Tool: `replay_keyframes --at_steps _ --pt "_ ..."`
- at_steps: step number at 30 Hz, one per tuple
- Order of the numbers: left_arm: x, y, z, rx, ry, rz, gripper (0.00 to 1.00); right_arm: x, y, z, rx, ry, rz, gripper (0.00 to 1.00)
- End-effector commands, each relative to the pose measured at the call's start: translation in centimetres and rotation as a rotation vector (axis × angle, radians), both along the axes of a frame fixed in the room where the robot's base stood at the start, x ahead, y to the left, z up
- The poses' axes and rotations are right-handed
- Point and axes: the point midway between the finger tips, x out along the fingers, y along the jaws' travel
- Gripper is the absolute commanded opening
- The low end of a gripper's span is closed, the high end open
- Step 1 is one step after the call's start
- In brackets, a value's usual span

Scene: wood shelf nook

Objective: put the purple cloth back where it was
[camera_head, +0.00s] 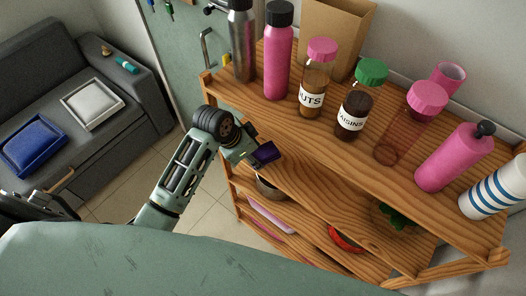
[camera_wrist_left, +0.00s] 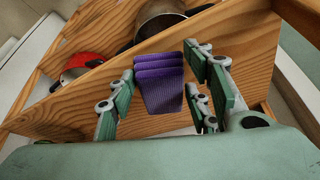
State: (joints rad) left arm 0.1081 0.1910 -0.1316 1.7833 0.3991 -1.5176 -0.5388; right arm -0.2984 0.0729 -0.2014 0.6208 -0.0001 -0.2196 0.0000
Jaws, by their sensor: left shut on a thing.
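The purple cloth (camera_head: 265,153) is a small folded bundle at the tip of my left gripper (camera_head: 250,150), by the left front edge of the wood shelf's top board (camera_head: 330,165). In the left wrist view the ribbed, folded cloth (camera_wrist_left: 160,84) sits between the fingers of my left gripper (camera_wrist_left: 162,88). The gripper is shut on it. A wood board of the shelf lies just behind the cloth in that view; whether they touch is unclear. My right gripper is not in view.
The top board holds a steel bottle (camera_head: 241,40), pink bottle (camera_head: 278,55), nuts jar (camera_head: 316,80), raisins jar (camera_head: 358,105) and other bottles. A pot (camera_head: 270,188) and a red item (camera_head: 346,240) are lower. The top board's front strip looks clear.

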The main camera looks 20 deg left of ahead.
Motion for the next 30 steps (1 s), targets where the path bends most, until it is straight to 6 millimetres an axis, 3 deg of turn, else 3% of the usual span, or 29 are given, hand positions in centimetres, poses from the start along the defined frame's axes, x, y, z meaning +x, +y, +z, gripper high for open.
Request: replay_keyframes --at_steps 13,25,26,30 --pt "2.8 -2.3 -2.4 -0.001 0.001 0.001 0.04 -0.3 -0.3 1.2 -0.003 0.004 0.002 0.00" --pt "2.9 -2.4 -3.0 0.001 0.001 0.000 0.04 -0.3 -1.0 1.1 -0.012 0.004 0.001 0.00" --pt "2.9 -2.4 -3.0 0.001 0.001 0.000 0.47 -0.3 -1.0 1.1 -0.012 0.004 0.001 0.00" --pt "2.9 -2.4 -3.0 0.001 0.001 0.000 0.59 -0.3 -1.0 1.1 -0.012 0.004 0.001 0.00"
